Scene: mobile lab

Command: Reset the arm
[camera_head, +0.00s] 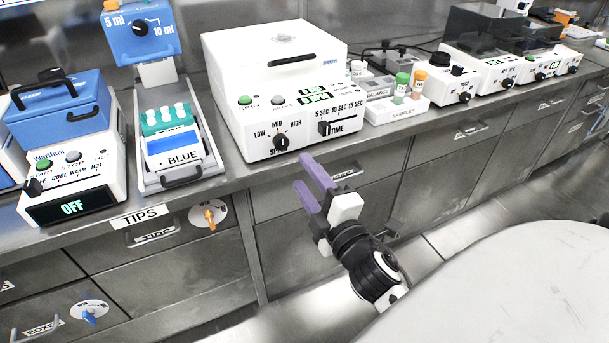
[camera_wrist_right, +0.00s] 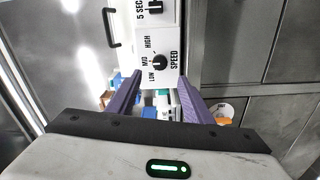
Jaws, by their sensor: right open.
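My right gripper (camera_head: 312,184) has purple fingers and is open and empty. In the head view it hangs in front of the bench's drawer fronts, just below the white centrifuge-like machine (camera_head: 270,80). In the right wrist view the fingers (camera_wrist_right: 158,98) stand apart, with the machine's SPEED knob (camera_wrist_right: 160,62) beyond them. The fingers look apart from the machine. My left gripper is not in view.
The steel bench carries a blue-topped heater (camera_head: 72,190) reading OFF, a BLUE-labelled tray (camera_head: 172,158) and a SAMPLES rack (camera_head: 396,112) with several vials. More white machines (camera_head: 478,65) stand at the right. Drawer handles (camera_head: 472,131) project below the bench edge.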

